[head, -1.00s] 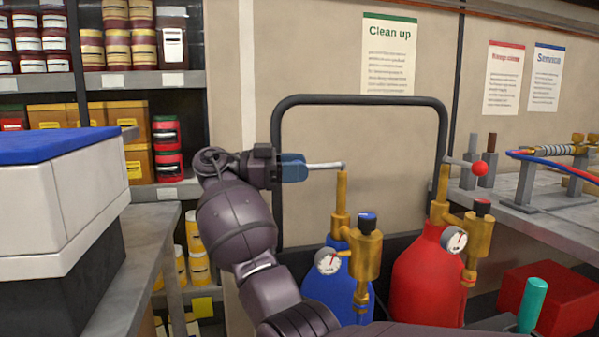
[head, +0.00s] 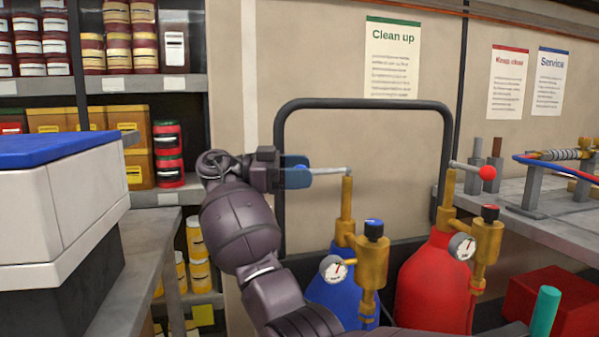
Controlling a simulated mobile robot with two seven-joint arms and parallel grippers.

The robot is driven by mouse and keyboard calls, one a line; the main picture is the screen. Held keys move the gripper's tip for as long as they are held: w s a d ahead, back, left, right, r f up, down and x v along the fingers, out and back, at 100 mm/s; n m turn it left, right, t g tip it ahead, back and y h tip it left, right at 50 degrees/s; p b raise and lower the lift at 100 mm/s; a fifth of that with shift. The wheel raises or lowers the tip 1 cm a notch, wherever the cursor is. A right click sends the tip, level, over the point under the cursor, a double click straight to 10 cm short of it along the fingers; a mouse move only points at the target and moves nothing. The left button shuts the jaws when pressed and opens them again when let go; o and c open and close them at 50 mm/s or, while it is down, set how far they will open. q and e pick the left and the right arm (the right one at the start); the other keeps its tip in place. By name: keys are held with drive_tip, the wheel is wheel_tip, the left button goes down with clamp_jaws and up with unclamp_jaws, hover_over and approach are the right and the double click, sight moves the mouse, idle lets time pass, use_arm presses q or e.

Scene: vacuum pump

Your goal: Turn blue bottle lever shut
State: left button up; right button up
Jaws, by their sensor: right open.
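The blue bottle (head: 330,297) stands low in the middle of the head view, with a brass valve stem (head: 346,205) and a gauge on top. Its thin grey lever (head: 331,171) runs left from the top of the stem, roughly level. The lever's left end reaches my right gripper (head: 296,173), whose bluish fingers are around or beside that end and mostly hide it. A small bit of brighter blue shows between them. The right gripper is open; I cannot tell whether it touches the lever. My left gripper is not in view.
A red bottle (head: 437,286) stands close on the right, its lever ending in a red ball (head: 487,173). A dark tubular frame (head: 365,104) rises behind the bottles. A bench (head: 560,213) is at the right, a white case with a blue lid (head: 55,148) at the left.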

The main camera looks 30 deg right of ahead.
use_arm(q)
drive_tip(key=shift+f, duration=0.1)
use_arm(e)
drive_tip(key=shift+w+a+f, duration=0.1)
drive_tip(key=shift+a, duration=0.05)
drive_tip(key=shift+w+a, duration=0.15)
drive_tip(key=shift+a, duration=0.1)
use_arm(q)
drive_tip(key=b, duration=0.2)
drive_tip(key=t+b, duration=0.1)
drive_tip(key=b, duration=0.1)
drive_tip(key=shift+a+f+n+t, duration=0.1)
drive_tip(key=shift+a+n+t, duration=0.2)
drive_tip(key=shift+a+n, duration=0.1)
use_arm(e)
drive_tip(key=v, duration=1)
